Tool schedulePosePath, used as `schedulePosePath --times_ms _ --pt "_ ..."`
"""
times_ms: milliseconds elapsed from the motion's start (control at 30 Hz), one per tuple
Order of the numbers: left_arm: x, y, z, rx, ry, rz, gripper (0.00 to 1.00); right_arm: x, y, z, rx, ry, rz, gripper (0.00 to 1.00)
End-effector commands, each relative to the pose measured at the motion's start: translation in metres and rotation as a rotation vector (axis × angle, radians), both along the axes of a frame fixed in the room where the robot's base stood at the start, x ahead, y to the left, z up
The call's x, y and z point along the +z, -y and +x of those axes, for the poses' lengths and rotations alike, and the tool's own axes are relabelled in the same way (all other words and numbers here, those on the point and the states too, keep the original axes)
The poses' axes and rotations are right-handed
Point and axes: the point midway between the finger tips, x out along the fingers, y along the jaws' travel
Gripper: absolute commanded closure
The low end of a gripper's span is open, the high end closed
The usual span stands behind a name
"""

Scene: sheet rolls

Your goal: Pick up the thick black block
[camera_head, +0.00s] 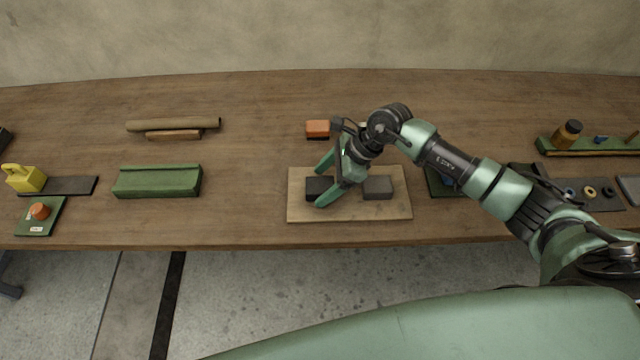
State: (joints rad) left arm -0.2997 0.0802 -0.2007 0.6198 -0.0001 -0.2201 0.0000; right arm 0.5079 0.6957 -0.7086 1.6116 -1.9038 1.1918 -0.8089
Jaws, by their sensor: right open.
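Two dark blocks sit on a light wooden board (350,210) near the front edge of the table. The left one is a black block (318,188); the right one is a dark grey block (377,187). My right gripper (321,185) is open, its two green fingers reaching down to the left over the board. One finger is behind the black block and the other is at its front right side, partly covering it. I cannot tell whether the fingers touch it. My left gripper is not in view.
An orange block (317,128) sits just behind the board. A green holder (157,182) and brown rolls (173,125) lie to the left. A yellow weight (25,178) stands at far left. The table between holder and board is clear.

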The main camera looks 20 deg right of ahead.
Motion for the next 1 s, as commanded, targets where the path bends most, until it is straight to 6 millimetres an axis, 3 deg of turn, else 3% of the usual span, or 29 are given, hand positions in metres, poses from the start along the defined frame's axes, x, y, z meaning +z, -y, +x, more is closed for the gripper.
schedulePosePath --times_ms 133,367,467,633,1000 --pt "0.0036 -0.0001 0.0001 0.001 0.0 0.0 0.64 -0.0113 -0.008 0.0024 0.0 0.0 0.001 0.24" --pt "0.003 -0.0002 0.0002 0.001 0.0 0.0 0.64 -0.0136 -0.0088 0.0028 0.0 0.002 0.001 0.24" --pt "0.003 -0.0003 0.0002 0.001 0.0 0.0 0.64 -0.0133 -0.0088 0.0028 0.0 0.002 0.002 0.46" --pt "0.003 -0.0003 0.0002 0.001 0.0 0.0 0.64 -0.0131 -0.0089 0.0028 0.0 0.002 0.002 0.94" --pt "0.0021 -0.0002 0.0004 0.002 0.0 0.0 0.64 -0.0067 -0.0088 0.004 0.0 0.005 0.003 0.97"
